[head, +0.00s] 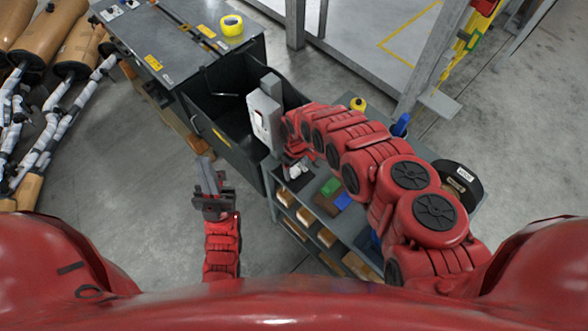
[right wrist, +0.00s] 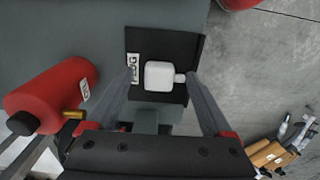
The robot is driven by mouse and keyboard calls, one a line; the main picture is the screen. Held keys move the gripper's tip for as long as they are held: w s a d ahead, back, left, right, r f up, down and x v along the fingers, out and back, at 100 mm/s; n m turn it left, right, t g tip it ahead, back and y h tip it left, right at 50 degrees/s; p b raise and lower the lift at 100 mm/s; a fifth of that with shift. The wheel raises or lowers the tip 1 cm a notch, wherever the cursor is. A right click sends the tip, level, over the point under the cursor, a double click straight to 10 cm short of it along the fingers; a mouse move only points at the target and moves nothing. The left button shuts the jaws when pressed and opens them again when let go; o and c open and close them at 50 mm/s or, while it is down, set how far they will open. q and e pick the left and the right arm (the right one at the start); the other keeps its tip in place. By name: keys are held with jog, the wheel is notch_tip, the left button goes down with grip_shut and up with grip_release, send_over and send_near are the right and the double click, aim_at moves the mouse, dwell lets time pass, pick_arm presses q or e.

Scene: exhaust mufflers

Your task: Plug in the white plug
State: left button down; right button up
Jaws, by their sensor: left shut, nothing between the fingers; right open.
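The white plug (right wrist: 158,75) lies on a black pad (right wrist: 172,44) marked "PLUG" in the right wrist view. It is a rounded block with a short stub on its right side. My right gripper (right wrist: 160,80) is open, with one finger on either side of the plug in the picture; I cannot tell whether they touch it. In the head view my right arm reaches over the shelf cart, and the plug is hard to make out there. My left gripper (head: 207,172) is shut and empty, left of the cart, over the floor.
A grey-white box (head: 264,117) with a small red part stands beside the open black bin. A red cylinder (right wrist: 52,94) lies left of the pad. The cart (head: 340,226) holds green and blue items.

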jog(key=shift+d+f, duration=0.1)
jog(key=shift+f, duration=0.65)
jog(key=shift+c, duration=0.3)
grip_shut()
jog(key=shift+r, duration=0.1)
